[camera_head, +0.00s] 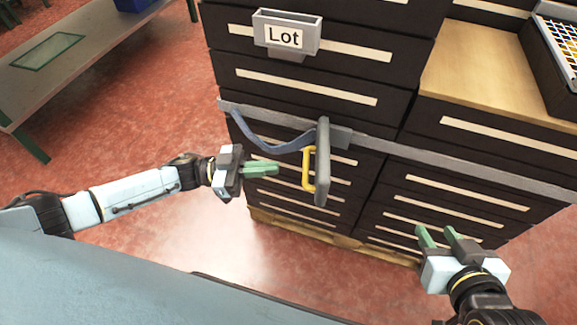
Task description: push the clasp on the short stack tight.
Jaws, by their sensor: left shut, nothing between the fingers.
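The clasp (322,165) is a grey upright lever plate with a yellow handle (307,170), on a grey strap (400,149) round the dark drawer-like stack. In the picture it sits on the front of the taller left column. A slack blue-grey strap piece (265,140) sags to its left. The lever seems to stand out from the stack; how tight it is I cannot tell. My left gripper (274,169) is shut and empty, its green fingertips just left of the yellow handle, seemingly apart from it. My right gripper (437,236) is open and empty, low in front of the right column.
A "Lot" holder (286,36) juts from the taller column. The lower right column has a wooden top (478,72) with a black crate (548,70) at its edge. The stack stands on a wooden pallet (300,229). A grey bench (75,55) is at upper left; red floor between is clear.

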